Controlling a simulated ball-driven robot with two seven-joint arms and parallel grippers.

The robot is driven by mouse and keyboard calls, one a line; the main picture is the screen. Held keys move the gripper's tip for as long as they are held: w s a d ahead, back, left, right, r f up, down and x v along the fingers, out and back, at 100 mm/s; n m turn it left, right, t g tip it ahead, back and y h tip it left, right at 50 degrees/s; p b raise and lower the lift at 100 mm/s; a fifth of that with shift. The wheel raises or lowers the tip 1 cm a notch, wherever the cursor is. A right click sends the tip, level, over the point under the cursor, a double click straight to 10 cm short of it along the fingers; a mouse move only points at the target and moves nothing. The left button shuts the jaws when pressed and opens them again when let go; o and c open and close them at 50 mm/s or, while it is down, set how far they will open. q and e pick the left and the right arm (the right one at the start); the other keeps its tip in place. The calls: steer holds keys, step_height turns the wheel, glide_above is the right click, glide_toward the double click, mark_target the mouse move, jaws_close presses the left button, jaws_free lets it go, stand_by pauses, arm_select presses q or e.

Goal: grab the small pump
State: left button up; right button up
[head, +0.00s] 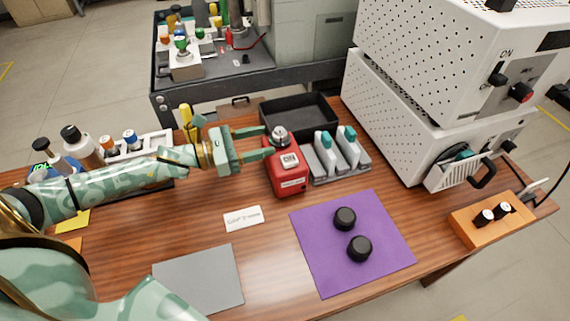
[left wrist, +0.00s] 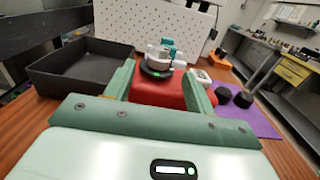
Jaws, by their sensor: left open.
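In the left wrist view the red body (left wrist: 160,92) lies between and just beyond the open fingers (left wrist: 160,88). I cannot tell whether either finger touches it. My right gripper is not in view.
A black tray (head: 300,115) sits behind the red device. The grey rack (head: 338,163) with white and teal holders stands close on its right. A purple mat (head: 350,275) with two black knobs lies in front. White perforated machines (head: 400,125) stand at right; bottles (head: 78,143) stand at left.

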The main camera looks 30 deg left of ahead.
mark_target(273, 136)
arm_select(q)
steer(key=b+x, duration=0.1)
steer(key=x, duration=0.4)
steer(key=shift+w+r+b, duration=0.2)
steer(key=shift+w+b, duration=0.05)
steer(key=shift+b, duration=0.05)
jaws_close()
steer(key=shift+r, duration=0.1)
stand_by(0.9)
